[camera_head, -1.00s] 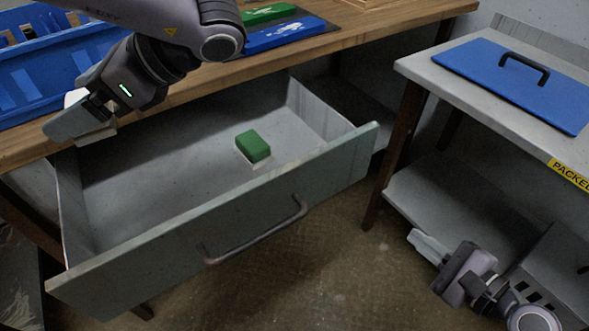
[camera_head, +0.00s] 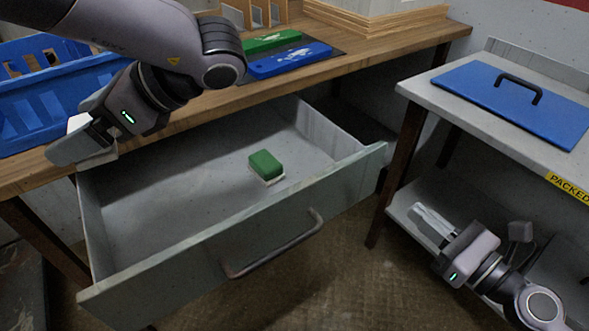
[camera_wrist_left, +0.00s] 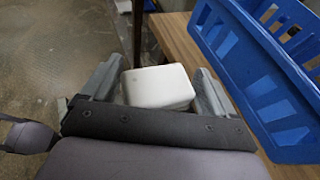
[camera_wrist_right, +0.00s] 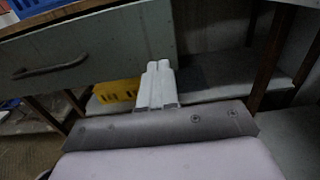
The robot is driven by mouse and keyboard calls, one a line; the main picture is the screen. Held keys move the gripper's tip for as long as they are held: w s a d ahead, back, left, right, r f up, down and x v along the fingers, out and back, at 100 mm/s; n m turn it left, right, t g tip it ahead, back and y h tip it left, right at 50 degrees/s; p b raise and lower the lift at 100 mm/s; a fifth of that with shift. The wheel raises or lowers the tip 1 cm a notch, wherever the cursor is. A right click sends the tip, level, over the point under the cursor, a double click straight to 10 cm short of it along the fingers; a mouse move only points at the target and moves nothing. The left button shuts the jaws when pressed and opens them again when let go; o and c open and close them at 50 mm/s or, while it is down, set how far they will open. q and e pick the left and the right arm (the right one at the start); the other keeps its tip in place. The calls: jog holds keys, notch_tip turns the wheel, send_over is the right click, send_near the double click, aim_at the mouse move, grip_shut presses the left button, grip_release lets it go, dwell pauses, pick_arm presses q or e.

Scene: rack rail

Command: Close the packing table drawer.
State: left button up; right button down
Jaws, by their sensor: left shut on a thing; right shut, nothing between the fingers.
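The grey drawer (camera_head: 150,272) of the packing table (camera_head: 200,110) stands pulled far out in the head view. Its bar handle (camera_head: 275,256) is on the front panel, and the handle also shows in the right wrist view (camera_wrist_right: 50,66). A green and white block (camera_head: 265,166) lies inside the drawer. My left gripper (camera_head: 82,145) is shut on a white block (camera_wrist_left: 158,87) near the table's front edge, above the drawer's left side. My right gripper (camera_head: 432,222) is shut and empty, right of the drawer and apart from it, by the side bench's lower shelf.
A blue crate (camera_head: 50,95) stands on the table at left. A green item (camera_head: 272,41) and a blue item (camera_head: 290,60) lie farther back. The side bench (camera_head: 440,105) holds a blue lid (camera_head: 505,95). A yellow bin (camera_wrist_right: 118,91) shows low in the right wrist view.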

aim_at(371, 176)
pick_arm(q)
jog(key=shift+r+p, duration=0.7)
jog(key=shift+r, duration=0.15)
pick_arm(e)
jog(key=x, duration=0.7)
jog(key=shift+w+a, duration=0.25)
jog(key=shift+w, duration=0.05)
jog(key=shift+x, duration=0.85)
